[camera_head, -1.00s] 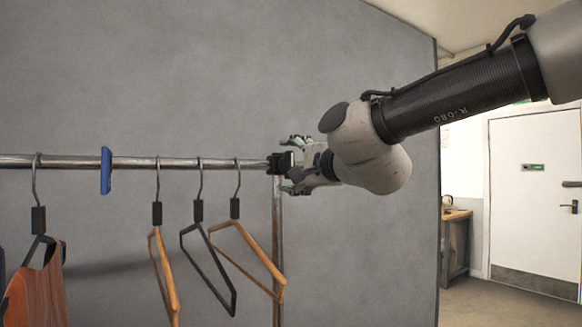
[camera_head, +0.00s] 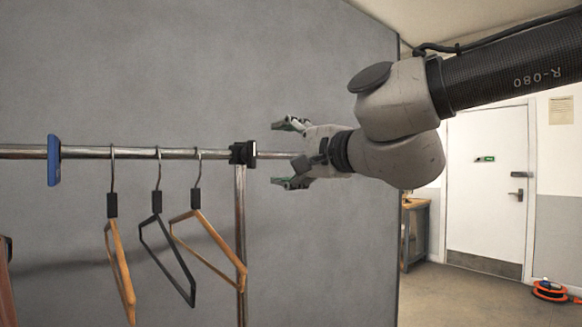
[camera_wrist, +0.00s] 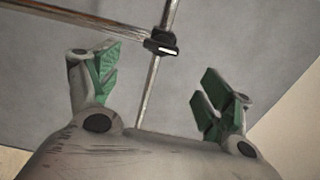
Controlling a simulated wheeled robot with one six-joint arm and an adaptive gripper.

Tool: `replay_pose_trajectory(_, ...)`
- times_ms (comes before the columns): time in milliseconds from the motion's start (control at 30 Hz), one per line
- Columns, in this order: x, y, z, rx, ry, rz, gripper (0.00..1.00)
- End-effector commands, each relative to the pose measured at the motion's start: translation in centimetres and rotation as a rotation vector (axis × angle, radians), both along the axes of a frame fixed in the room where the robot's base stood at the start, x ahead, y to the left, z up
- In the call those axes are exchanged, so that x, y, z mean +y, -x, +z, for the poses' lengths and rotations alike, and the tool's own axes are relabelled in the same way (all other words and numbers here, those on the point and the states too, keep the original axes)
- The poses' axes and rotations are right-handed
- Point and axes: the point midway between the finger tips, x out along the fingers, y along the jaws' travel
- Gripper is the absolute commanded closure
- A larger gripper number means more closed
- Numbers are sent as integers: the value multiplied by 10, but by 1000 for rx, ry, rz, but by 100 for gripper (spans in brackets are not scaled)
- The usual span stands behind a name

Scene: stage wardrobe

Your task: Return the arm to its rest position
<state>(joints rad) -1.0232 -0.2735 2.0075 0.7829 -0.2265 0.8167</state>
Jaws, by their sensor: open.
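My gripper (camera_head: 283,153) is open and empty in the head view, at the height of the rail. Its fingers point left, toward the black clamp (camera_head: 242,153) at the rail's end, with a gap between them. In the wrist view my gripper's green-padded fingers (camera_wrist: 158,88) are spread wide with nothing between them. The black clamp also shows in the wrist view (camera_wrist: 161,42), beyond the fingers. My arm reaches in from the upper right of the head view.
The metal rail (camera_head: 85,153) carries a blue divider (camera_head: 53,160), a wooden hanger (camera_head: 119,270), a black hanger (camera_head: 168,257) and another wooden hanger (camera_head: 211,237). An upright post (camera_head: 240,205) stands under the clamp. A wooden bench (camera_head: 415,235), a white door (camera_head: 485,195) and an orange reel (camera_head: 550,290) lie right.

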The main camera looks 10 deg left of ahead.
Motion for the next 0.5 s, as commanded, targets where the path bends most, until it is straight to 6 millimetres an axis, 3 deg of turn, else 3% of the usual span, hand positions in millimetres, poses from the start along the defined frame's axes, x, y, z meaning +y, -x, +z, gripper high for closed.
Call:
replay_pose_trajectory(167,0,0,0,-14,13,1,20)
replay_pose_trajectory(267,9,12,-16,-64,140,74,20)
replay_pose_trajectory(333,15,29,-52,-124,323,182,20)
replay_pose_trajectory(400,6,52,-97,-195,540,319,20)
replay_pose_trajectory(467,-26,62,-136,-252,735,417,20)
replay_pose_trajectory(500,-53,63,-157,-275,849,464,20)
